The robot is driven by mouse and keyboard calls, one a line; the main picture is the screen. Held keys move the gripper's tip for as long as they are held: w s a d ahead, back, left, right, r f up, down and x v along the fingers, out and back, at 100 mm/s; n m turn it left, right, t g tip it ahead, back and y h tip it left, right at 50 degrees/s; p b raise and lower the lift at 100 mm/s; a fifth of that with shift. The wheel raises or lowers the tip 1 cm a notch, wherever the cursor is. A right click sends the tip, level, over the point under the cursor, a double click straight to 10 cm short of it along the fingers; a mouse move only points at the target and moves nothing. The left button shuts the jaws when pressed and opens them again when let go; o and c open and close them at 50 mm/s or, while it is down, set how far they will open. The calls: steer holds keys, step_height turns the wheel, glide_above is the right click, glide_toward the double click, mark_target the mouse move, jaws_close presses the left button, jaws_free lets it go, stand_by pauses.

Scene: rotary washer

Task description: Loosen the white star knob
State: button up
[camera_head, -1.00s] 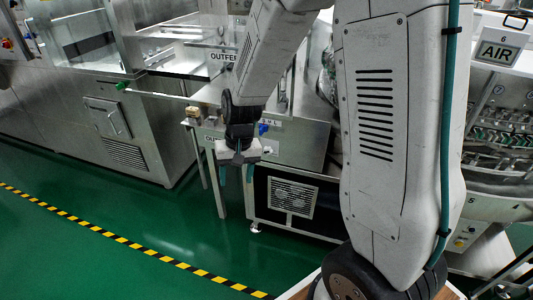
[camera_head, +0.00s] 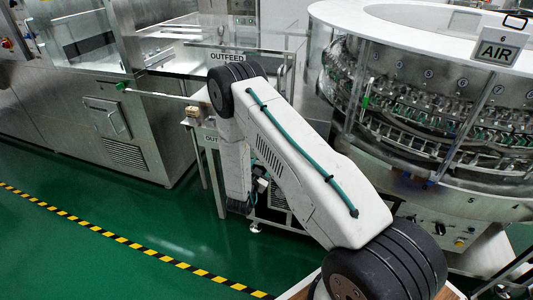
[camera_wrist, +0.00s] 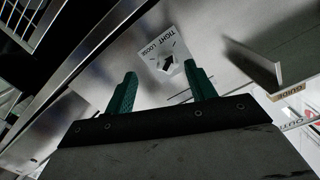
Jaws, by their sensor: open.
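In the wrist view, my gripper (camera_wrist: 160,70) is open, with two green fingers apart and nothing between them. Beyond the fingertips is a white label (camera_wrist: 165,45) printed TIGHT and LOOSE, on a grey metal panel (camera_wrist: 222,70). A dark arrow-like shape shows on the label, between the fingertips in the picture. I cannot make out the white star knob in either view. In the head view, my folded arm hides the gripper's fingers and much of the panel below the outfeed.
The rotary washer (camera_head: 440,110), with an AIR sign, stands at the right. The OUTFEED table (camera_head: 225,57) is behind my arm. In the wrist view, a metal flange (camera_wrist: 255,65) juts out right of the fingers. Green floor (camera_head: 90,240) is open at the left.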

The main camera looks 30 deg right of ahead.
steer(key=w+d+r+h, duration=0.1)
steer(key=w+d, duration=0.3)
steer(key=d, duration=0.2)
steer(key=shift+w+d+r, duration=0.15)
steer(key=shift+w+r, duration=0.2)
steer(key=c, duration=1)
